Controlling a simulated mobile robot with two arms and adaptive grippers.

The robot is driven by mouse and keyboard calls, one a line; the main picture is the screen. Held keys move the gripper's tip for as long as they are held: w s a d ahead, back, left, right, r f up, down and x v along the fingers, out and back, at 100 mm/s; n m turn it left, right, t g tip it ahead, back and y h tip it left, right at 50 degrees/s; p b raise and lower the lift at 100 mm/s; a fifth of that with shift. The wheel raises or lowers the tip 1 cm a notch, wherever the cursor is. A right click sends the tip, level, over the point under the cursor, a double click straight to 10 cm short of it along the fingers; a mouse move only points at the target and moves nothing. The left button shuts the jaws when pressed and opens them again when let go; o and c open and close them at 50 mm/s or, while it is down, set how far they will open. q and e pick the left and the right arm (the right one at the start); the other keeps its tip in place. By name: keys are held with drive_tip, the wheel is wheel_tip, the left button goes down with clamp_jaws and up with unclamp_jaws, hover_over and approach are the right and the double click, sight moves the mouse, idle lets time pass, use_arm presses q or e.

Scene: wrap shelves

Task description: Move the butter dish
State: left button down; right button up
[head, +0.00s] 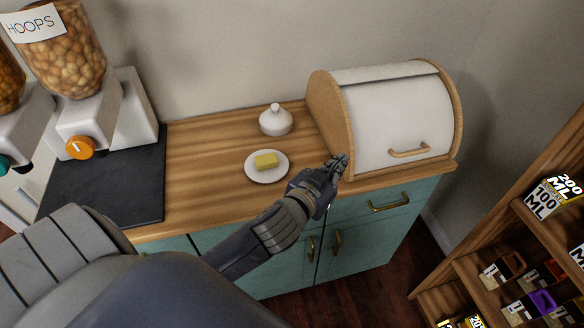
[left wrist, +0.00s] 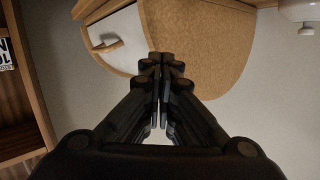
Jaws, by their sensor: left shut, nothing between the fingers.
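The butter dish is in two parts on the wooden counter in the head view. A block of yellow butter (head: 266,161) sits on a round white plate (head: 252,176). The white domed lid with a knob (head: 276,121) stands apart, behind the plate; part of a white object, perhaps this lid, shows at the top right of the left wrist view (left wrist: 301,10). My left gripper (head: 338,163) is shut and empty, to the right of the plate and in front of the bread box. Its closed fingers also show in the left wrist view (left wrist: 166,62). My right gripper is not in view.
A white bread box with wooden sides (head: 395,120) stands on the counter's right end. Cereal dispensers (head: 110,115) stand on a dark mat (head: 110,183) at the left. A wooden shelf with labelled goods (head: 470,268) is at the right. The counter (head: 200,160) left of the plate is clear.

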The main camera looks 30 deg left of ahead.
sight(267, 163)
use_arm(q)
drive_tip(key=w+d+r+m+t+h, duration=0.3)
drive_tip(key=w+d+r+h, duration=0.1)
drive_tip(key=r, duration=0.4)
drive_tip(key=s+d+r+m+g+h, duration=0.2)
drive_tip(key=d+r+m+g+h, duration=0.3)
drive_tip(key=d+m+g+h, duration=0.7)
drive_tip(key=a+f+m+g+y, duration=0.4)
drive_tip(key=a+f+y, duration=0.2)
drive_tip(key=a+f, duration=0.4)
drive_tip(key=s+a+f+n+g+y, duration=0.2)
drive_tip(key=a+n+y, duration=0.3)
drive_tip(key=a, duration=1.2)
drive_tip(key=shift+m+y, duration=0.6)
drive_tip(key=shift+m, duration=0.1)
drive_tip(key=p+x, duration=0.2)
drive_tip(key=x, duration=0.7)
drive_tip(key=shift+s+f, duration=0.2)
drive_tip(key=shift+f, duration=0.15)
drive_tip(key=a+p, duration=0.1)
drive_tip(key=a, duration=0.1)
drive_tip(key=shift+a, duration=0.3)
drive_tip(key=shift+s+a+p, duration=0.2)
drive_tip(key=shift+a+p, duration=0.15)
drive_tip(key=shift+a, duration=0.4)
drive_tip(key=shift+f, duration=0.1)
